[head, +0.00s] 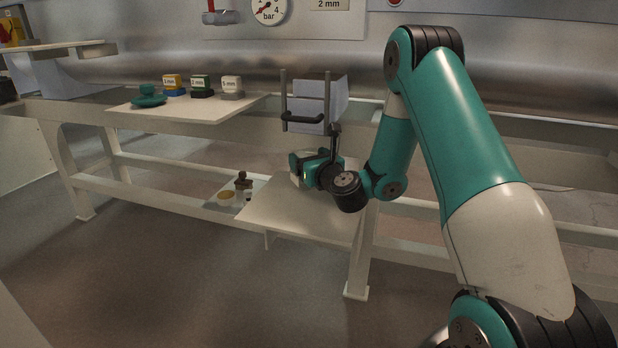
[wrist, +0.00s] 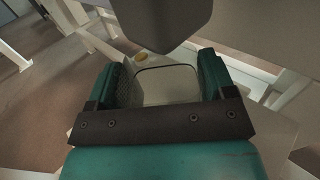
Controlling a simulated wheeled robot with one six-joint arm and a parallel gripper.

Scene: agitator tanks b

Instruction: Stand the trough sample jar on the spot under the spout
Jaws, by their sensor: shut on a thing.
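My gripper (head: 300,168) is over the pale low shelf, below the grey-white box unit, and its fingers face left. In the wrist view the two teal fingers of my gripper (wrist: 160,82) are closed on a pale, rounded-square thing with a thin dark outline, which I take as the trough sample jar (wrist: 168,88). In the head view the jar is mostly hidden by my gripper. I cannot tell whether its base touches the shelf. A dark grey body (wrist: 165,18), possibly the spout, hangs close above the fingers in the wrist view. No marked spot can be made out.
The low shelf (head: 290,222) has bare room at its front. A brown bottle (head: 243,187) and a yellow disc (head: 226,195) are just left of it. The box unit (head: 318,100) with a dark handle is above. A higher shelf (head: 190,112) holds labelled blocks and a green knob-like thing.

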